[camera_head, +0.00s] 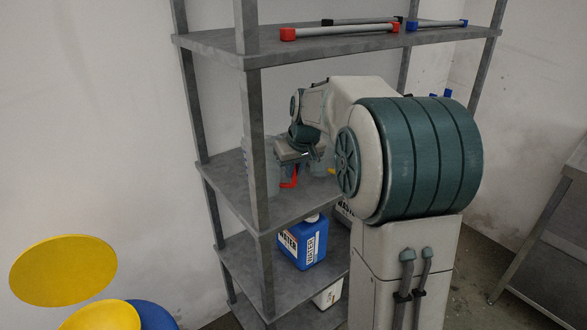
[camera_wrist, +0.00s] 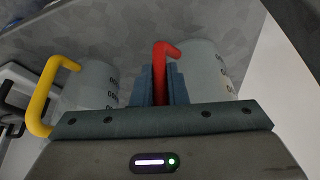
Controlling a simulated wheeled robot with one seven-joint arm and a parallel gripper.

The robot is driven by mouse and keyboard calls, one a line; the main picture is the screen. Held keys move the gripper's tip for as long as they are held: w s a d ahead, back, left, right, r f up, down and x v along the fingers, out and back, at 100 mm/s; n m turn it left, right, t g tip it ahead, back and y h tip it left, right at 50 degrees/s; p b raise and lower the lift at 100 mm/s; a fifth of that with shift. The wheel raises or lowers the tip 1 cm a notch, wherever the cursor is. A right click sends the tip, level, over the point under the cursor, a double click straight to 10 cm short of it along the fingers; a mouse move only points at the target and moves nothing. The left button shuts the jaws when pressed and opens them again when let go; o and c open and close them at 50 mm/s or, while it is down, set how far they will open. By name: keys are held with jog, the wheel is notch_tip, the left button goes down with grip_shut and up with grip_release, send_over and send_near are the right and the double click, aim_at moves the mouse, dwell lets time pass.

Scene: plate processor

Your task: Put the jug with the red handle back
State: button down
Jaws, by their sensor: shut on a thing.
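The jug with the red handle (camera_wrist: 205,72) is a grey jug with dark lettering, on the right in the wrist view. Its red handle stands between the two fingers of my gripper (camera_wrist: 161,82), which is shut on it. In the head view the red handle (camera_head: 289,179) shows below my gripper (camera_head: 296,158), over the middle shelf (camera_head: 225,187) of the grey rack. A rack post and my gripper hide much of the jug there. I cannot tell whether its base touches the shelf.
A jug with a yellow handle (camera_wrist: 92,85) stands left of my gripper in the wrist view, with a black-handled thing (camera_wrist: 12,105) farther left. The upper shelf (camera_head: 350,38) holds several rods. A blue water container (camera_head: 303,243) is on the shelf below. The rack's front post (camera_head: 257,150) is close.

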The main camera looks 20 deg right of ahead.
jog(key=shift+f, duration=0.2)
jog(key=c, duration=1.4)
grip_release()
jog(key=shift+c, duration=0.2)
jog(key=shift+r, duration=0.2)
jog(key=v, duration=1.2)
jog(key=s+a+f+g, duration=0.1)
jog(key=s+a+f, duration=0.3)
jog(key=s+f, duration=0.4)
jog(key=s+a+f+m+g, duration=0.1)
jog(key=s+a+f, duration=0.3)
jog(key=s, duration=1.2)
notch_tip(320, 180, down, 4)
jog(key=shift+s+f, duration=0.1)
jog(key=shift+s, duration=0.2)
